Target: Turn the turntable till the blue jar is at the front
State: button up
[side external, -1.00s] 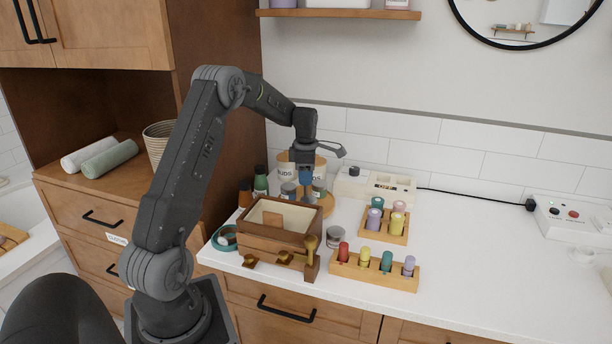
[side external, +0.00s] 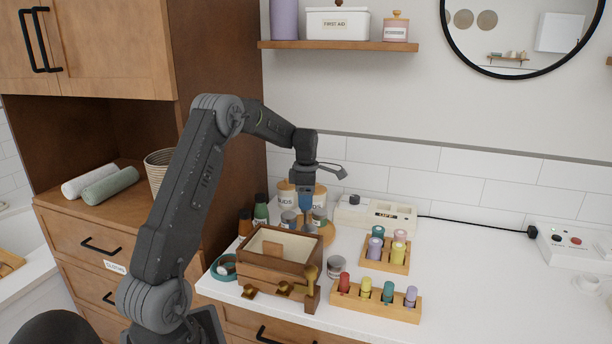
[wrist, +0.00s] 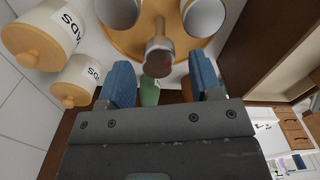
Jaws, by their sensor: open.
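The turntable (side external: 327,233) is a round wooden disc behind the wooden box, carrying grey-lidded jars. In the wrist view its wooden surface (wrist: 137,47) fills the top middle. Grey jars show on it, one at the top left (wrist: 118,12) and one at the top right (wrist: 203,15). A grey-topped post or small jar (wrist: 158,58) stands near its rim, seen between my fingers. I cannot pick out a blue jar, as the jar sides are mostly hidden. My gripper (side external: 305,211) has blue fingers and is over the turntable. In the wrist view my gripper (wrist: 162,83) is open, its fingers apart and apparently empty.
An open wooden box (side external: 280,262) stands just in front. Green (side external: 261,207) and brown (side external: 245,222) bottles are at the left, two labelled canisters (wrist: 70,80) behind. A switch box (side external: 380,212) and racks of coloured bottles (side external: 376,297) are at the right.

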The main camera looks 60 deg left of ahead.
notch_tip(320, 180, up, 12)
jog(key=shift+f, duration=0.15)
dwell(0.5)
jog(key=s+d+r+m+t+y, duration=0.1)
jog(key=s+d+r+m, duration=0.2)
jog(key=d+m, duration=0.65)
jog(key=s+d+r+m+t, duration=0.2)
jog(key=s+d+r+m, duration=0.3)
jog(key=d, duration=0.8)
jog(key=s+d+f+m+t, duration=0.1)
jog(key=s+d+f+m, duration=0.2)
jog(key=s+d+m, duration=0.3)
jog(key=s+d+f+m+t+h, duration=0.1)
jog(key=s+d+f+m, duration=0.2)
jog(key=s+d+m, duration=0.3)
jog(key=s+m, duration=0.1)
jog(key=m, duration=0.2)
jog(key=shift+d+f+t, duration=0.15)
jog(key=shift+f+t, duration=0.1)
jog(key=shift+t, duration=0.05)
jog(key=shift+w+m, duration=0.1)
jog(key=shift+m, duration=0.15)
